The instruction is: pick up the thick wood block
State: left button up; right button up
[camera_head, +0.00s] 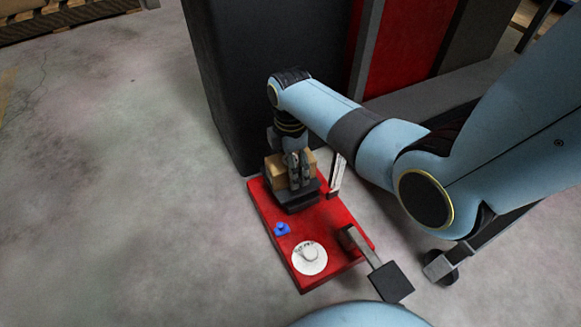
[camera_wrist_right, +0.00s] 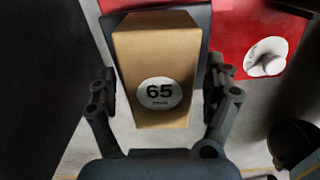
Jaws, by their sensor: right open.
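The thick wood block (camera_head: 274,172) is tan and stands on a dark tray (camera_head: 300,201) at the far end of a red stand top. In the right wrist view the block (camera_wrist_right: 155,60) fills the middle, with a white label reading 65. My right gripper (camera_head: 299,176) reaches down over the block and partly hides it in the head view. In the right wrist view its open fingers (camera_wrist_right: 162,85) sit on either side of the block, with visible gaps. My left gripper is not in view.
The red stand top (camera_head: 270,215) also carries a blue piece (camera_head: 282,229) and a white round object (camera_head: 309,257). A grey bar with a dark square end (camera_head: 390,281) juts over its right edge. A tall dark cabinet (camera_head: 255,70) stands behind. Floor at left is clear.

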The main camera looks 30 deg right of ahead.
jog(key=shift+c, duration=0.2)
jog(key=c, duration=1.3)
jog(key=shift+c, duration=0.4)
jog(key=shift+r, duration=0.15)
